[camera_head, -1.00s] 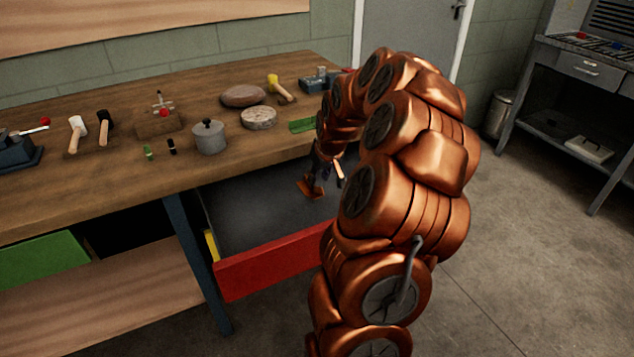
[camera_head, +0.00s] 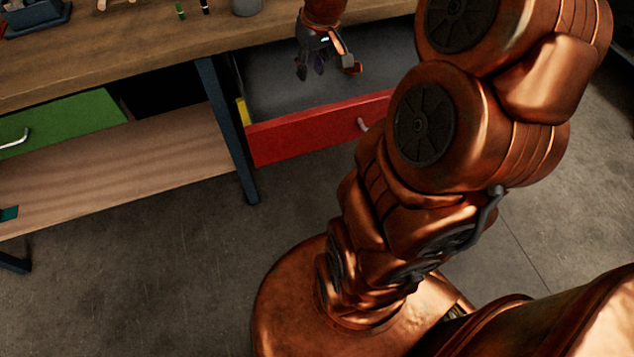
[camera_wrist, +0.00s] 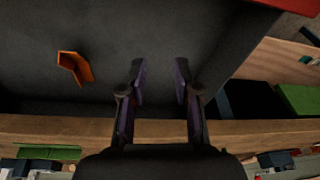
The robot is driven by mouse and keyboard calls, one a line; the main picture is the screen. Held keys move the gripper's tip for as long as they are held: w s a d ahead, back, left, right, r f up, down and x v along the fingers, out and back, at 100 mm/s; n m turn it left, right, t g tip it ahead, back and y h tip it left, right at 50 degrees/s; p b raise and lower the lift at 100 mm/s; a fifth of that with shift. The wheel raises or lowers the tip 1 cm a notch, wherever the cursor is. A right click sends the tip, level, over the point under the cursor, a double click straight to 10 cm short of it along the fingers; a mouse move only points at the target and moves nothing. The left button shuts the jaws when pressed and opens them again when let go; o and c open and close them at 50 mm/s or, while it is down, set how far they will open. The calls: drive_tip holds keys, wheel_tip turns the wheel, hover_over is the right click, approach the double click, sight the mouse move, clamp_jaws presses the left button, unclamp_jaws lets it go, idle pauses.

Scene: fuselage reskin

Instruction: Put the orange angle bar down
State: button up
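The orange angle bar (camera_wrist: 75,68) lies on the dark floor of the open drawer, left of my fingers in the wrist view. In the head view it (camera_head: 354,68) shows just right of my gripper (camera_head: 316,60). My gripper (camera_wrist: 160,78) is open, with a clear gap between its two fingers and nothing in it. It is over the drawer, apart from the bar. How high the fingers are above the drawer floor is hard to tell.
The drawer has a red front (camera_head: 320,128) with a handle. A wooden workbench (camera_head: 130,62) runs above it. A closed green drawer (camera_head: 65,122) and a lower wooden shelf (camera_head: 130,172) are to the left. The drawer floor around the bar is clear.

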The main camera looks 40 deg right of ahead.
drive_tip(key=s+a+f+g, duration=0.1)
drive_tip(key=s+a+g, duration=0.1)
drive_tip(key=s+a, duration=0.7)
drive_tip(key=s+a+f+n+g, duration=0.1)
drive_tip(key=s+a+g, duration=0.2)
drive_tip(key=s+a, duration=0.6)
drive_tip(key=s, duration=0.6)
drive_tip(key=shift+s+a+f+n, duration=0.2)
drive_tip(key=shift+f+n, duration=0.05)
drive_tip(key=shift+n, duration=0.05)
drive_tip(key=s+p+v, duration=0.2)
drive_tip(key=p+v, duration=1.3)
drive_tip(key=v, duration=0.1)
drive_tip(key=shift+s+r+t, duration=0.2)
drive_tip(key=shift+r+t, duration=0.15)
drive_tip(key=shift+t, duration=0.05)
drive_tip(key=shift+a, duration=0.15)
